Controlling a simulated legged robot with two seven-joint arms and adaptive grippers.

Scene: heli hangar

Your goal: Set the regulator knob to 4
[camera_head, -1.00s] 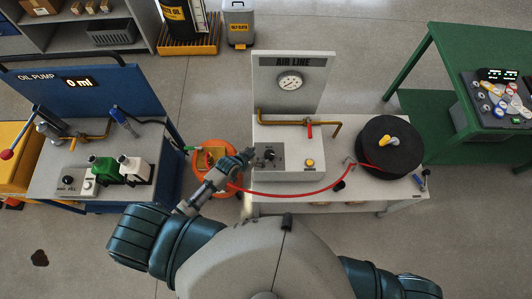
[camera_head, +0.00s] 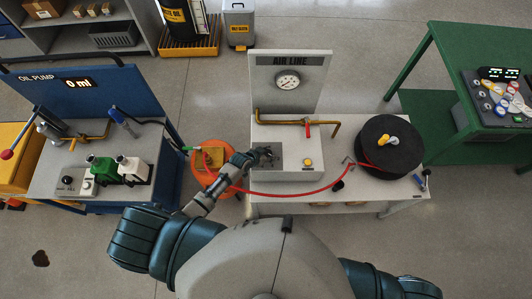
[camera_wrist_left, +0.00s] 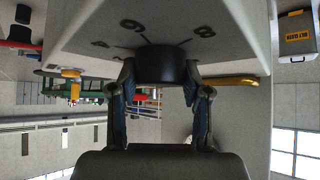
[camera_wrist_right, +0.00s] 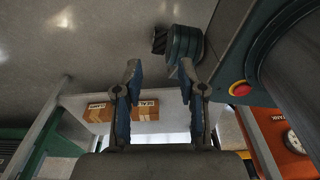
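The regulator knob (camera_wrist_left: 160,66) is a black cylinder on the grey air line panel, with numbers including 6 and 8 printed around it in the left wrist view. Its pointer setting cannot be made out. My left gripper (camera_head: 266,153) is at the knob on the panel's left part and hides it in the head view. In the left wrist view, the fingers of the left gripper (camera_wrist_left: 159,72) are spread, one on each side of the knob. Any contact is unclear. My right gripper (camera_wrist_right: 160,72) is open and empty, seen only in its wrist view.
The air line bench (camera_head: 390,198) carries a gauge (camera_head: 288,82), a brass pipe with a red valve handle (camera_head: 308,130), a yellow button (camera_head: 308,162) and a black reel (camera_head: 380,150). A red hose (camera_head: 290,194) runs in front. The oil pump bench (camera_head: 55,190) stands left.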

